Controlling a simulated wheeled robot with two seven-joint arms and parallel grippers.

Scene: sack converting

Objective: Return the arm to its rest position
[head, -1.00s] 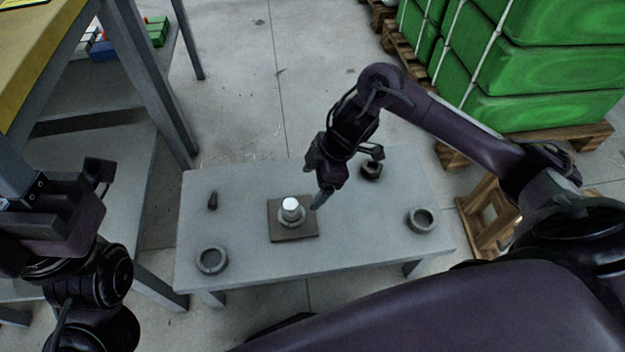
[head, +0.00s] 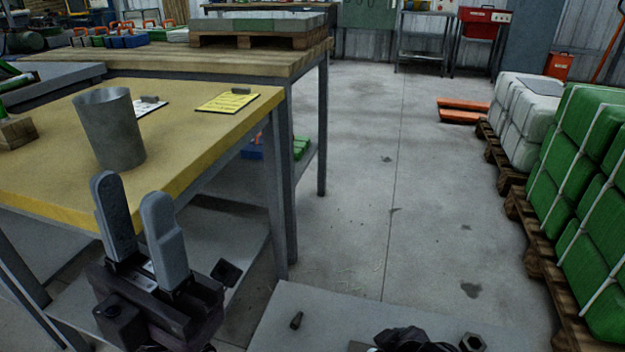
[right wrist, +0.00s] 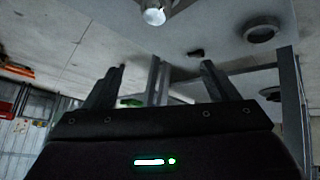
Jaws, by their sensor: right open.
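My left gripper (head: 139,208) is upright at the lower left of the head view. Its two grey fingers stand apart with nothing between them. My right arm shows only as a dark part at the bottom edge of the head view, over the low grey table (head: 330,310). In the right wrist view my right gripper (right wrist: 163,66) has its fingers spread and empty. Beyond it, the table appears upside down with a white-topped cylinder (right wrist: 153,15) and a grey ring (right wrist: 262,29), both apart from the fingers.
A yellow-topped workbench (head: 215,130) with a grey cup (head: 110,130) stands close behind my left gripper. A small dark piece (head: 296,320) and a hex nut (head: 472,342) lie on the low table. Green sacks (head: 590,190) line the right. The middle floor is clear.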

